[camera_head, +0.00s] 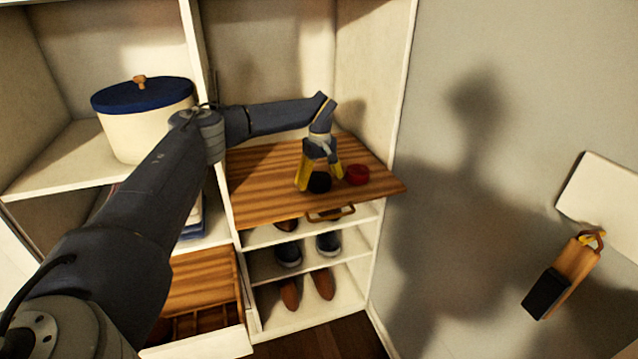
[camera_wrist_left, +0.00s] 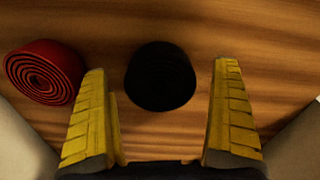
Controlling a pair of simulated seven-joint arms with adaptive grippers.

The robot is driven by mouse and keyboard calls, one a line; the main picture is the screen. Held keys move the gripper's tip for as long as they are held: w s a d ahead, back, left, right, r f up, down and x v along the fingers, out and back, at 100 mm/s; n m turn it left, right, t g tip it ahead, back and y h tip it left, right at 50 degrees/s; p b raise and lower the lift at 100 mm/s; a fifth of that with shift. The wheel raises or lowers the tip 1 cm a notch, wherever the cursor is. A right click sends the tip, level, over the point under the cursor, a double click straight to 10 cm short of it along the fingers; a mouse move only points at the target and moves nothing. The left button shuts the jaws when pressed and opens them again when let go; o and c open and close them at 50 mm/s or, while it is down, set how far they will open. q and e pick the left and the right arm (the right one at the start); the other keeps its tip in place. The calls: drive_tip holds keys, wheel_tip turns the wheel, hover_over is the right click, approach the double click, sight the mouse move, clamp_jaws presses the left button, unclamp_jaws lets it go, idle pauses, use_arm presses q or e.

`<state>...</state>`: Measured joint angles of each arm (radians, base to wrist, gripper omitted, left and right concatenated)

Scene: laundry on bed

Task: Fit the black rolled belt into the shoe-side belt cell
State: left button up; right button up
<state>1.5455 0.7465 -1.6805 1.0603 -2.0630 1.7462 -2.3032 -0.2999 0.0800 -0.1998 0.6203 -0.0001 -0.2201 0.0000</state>
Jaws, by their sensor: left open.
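The black rolled belt (camera_head: 319,182) lies on the pull-out wooden board above the shoe shelves. In the left wrist view the black rolled belt (camera_wrist_left: 161,76) sits between and just beyond the two yellow fingertips. My left gripper (camera_head: 318,180) is open over it, with one finger on each side, and does not hold it. The wrist view shows the same open left gripper (camera_wrist_left: 165,80). A compartment tray (camera_head: 205,322) sits in an open drawer at the lower left, partly hidden by my arm; I cannot tell its belt cell apart. My right gripper is not in view.
A red rolled belt (camera_head: 357,175) lies right beside the black one, close to a finger; the wrist view shows it at left (camera_wrist_left: 45,72). Shoes (camera_head: 288,253) stand on shelves below the board. A white pot with a blue lid (camera_head: 145,120) is on the left shelf.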

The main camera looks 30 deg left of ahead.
use_arm(q)
drive_tip(key=shift+c, duration=0.3)
drive_tip(key=c, duration=1.5)
